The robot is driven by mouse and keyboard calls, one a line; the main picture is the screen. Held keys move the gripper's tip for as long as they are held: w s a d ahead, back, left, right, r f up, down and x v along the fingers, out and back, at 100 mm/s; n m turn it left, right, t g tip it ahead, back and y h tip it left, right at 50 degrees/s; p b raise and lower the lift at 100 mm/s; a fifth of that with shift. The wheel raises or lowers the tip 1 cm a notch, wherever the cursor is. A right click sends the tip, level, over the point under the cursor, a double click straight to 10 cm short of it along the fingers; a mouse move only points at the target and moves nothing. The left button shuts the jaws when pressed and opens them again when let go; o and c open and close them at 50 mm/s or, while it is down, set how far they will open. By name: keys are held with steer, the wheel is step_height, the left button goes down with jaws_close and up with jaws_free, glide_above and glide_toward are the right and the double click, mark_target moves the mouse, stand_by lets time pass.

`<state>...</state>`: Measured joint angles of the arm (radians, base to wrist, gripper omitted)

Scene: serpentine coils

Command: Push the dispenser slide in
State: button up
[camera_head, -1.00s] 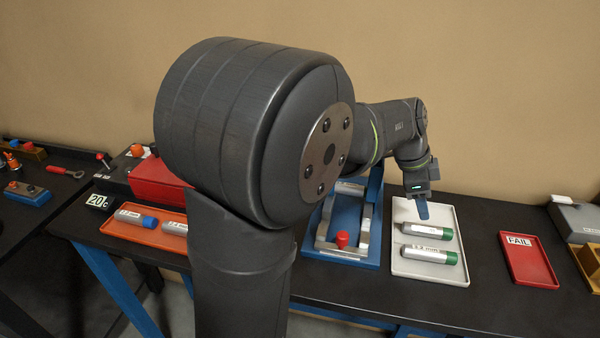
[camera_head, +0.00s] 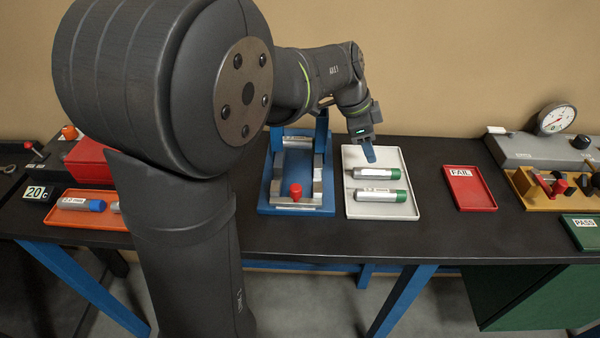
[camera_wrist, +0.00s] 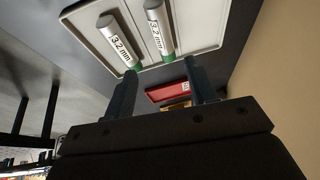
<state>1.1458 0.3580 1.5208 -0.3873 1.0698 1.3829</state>
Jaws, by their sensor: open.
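The dispenser (camera_head: 297,180) is a blue base with grey rails and a red knob (camera_head: 295,192) at its front, which I take to be the slide's handle. It stands on the black table in the head view. My gripper (camera_head: 370,155) is to the right of the dispenser, over the back of the white tray (camera_head: 408,212). The wrist view shows its two fingers (camera_wrist: 162,82) apart with nothing between them. How far the slide stands out cannot be told.
Two grey cylinders with green ends, one at the back (camera_head: 371,173) and one in front (camera_head: 380,196), lie in the white tray. A red FAIL tray (camera_head: 470,195) and a dial gauge (camera_head: 556,119) are to the right. An orange tray (camera_head: 80,219) is at the left.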

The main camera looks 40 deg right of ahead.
stand_by(0.3)
steer(key=shift+c, duration=0.6)
step_height(320, 180, up, 13)
steer(key=m+t+y, duration=0.3)
steer(key=m+y, duration=0.1)
steer(key=m, duration=0.3)
glide_above(296, 187)
step_height(296, 187, down, 18)
steer(key=shift+r, duration=0.25)
steer(key=shift+w, duration=0.1)
jaws_close()
